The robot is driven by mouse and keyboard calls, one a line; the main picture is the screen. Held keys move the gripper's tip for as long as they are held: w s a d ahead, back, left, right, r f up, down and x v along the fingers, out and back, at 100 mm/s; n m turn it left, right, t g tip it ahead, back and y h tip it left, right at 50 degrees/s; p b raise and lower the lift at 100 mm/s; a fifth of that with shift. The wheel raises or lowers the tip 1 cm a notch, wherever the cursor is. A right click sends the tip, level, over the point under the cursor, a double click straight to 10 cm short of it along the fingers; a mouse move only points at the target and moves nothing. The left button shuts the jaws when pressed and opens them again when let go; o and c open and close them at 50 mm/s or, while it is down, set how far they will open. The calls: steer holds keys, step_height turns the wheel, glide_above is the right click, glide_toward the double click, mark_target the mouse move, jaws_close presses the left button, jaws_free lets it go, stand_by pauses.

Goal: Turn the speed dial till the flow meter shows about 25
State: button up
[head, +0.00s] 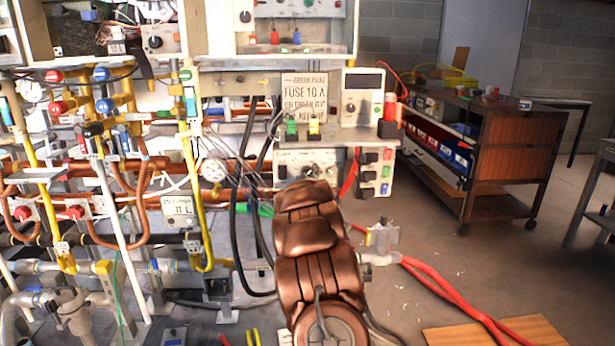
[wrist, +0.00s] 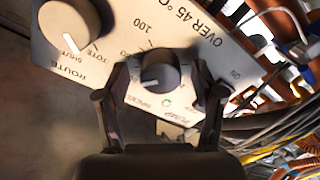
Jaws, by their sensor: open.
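The speed dial (wrist: 158,72) is a dark round knob with a pale pointer mark, on a light panel in the wrist view. My gripper (wrist: 163,80) is open, with one finger on each side of the dial. I cannot tell whether either finger touches it.
A pale route knob (wrist: 70,25) sits left of the dial. A round gauge (head: 213,170) and several pipes are left of my arm. Cables (wrist: 255,125) hang right of the panel. A cart (head: 480,150) stands at right; the floor before it is mostly clear.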

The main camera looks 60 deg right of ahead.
steer(key=v, duration=1.2)
steer(key=shift+s, duration=0.15)
stand_by(0.7)
